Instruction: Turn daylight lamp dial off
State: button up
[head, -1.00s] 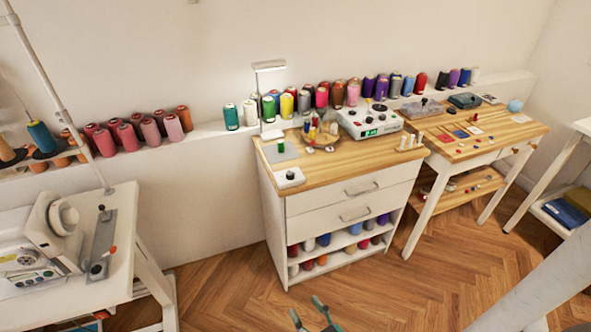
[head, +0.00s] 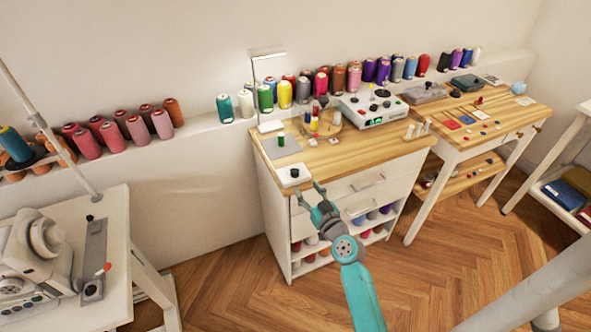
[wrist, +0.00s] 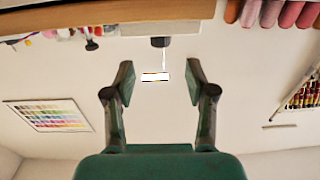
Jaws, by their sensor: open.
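A small white box (head: 287,180) with a black dial (head: 294,173) on top sits at the front left corner of the wooden cabinet top (head: 345,153). The dial also shows in the wrist view (wrist: 160,42), seen nearly edge-on, past and between my fingers. A slim white lamp (head: 268,53) stands behind it at the back left of the cabinet, and its lit head shows in the wrist view (wrist: 155,77). My gripper (head: 309,193) is open and empty, just in front of the cabinet's front edge near the box. The dial's setting is too small to read.
A grey mat (head: 276,147) with a green spool lies behind the box. A white control unit (head: 374,107) with black knobs stands further right. Thread spools line the wall ledge. A sewing machine (head: 45,250) is on the left table. Floor before the cabinet is clear.

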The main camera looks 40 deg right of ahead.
aim_at(297, 175)
jog(key=x, duration=0.9)
jog(key=shift+w, duration=0.35)
grip_shut()
